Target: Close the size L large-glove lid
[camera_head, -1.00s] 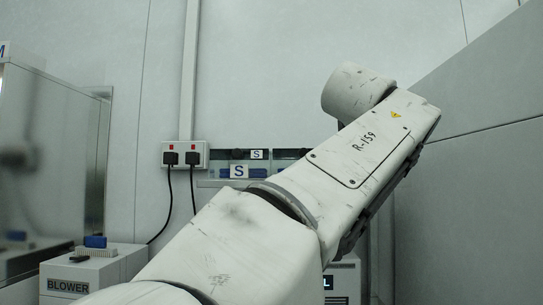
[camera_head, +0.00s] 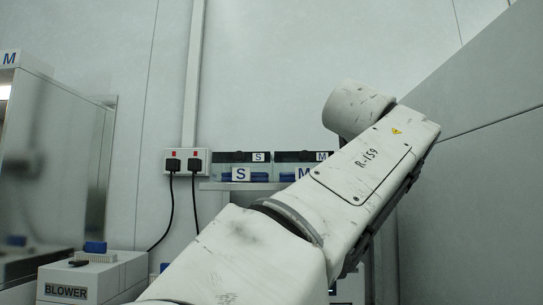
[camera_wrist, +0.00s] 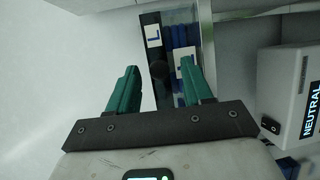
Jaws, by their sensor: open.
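In the wrist view, the dark size L lid (camera_wrist: 151,20) carries a white L label and a round dark knob. It appears to stand open beside the clear size L box, where blue gloves (camera_wrist: 183,38) show. A second L label (camera_wrist: 186,67) is on the box side, partly behind the right finger. My gripper (camera_wrist: 160,68) has green fingers spread apart and empty. In the picture its fingertips lie on either side of the knob; I cannot tell whether they touch anything. In the head view, the L box is not visible.
A NEUTRAL unit (camera_wrist: 290,95) stands right of the gripper. The BLOWER unit (camera_head: 112,272) and plugged socket (camera_head: 187,162) are at left.

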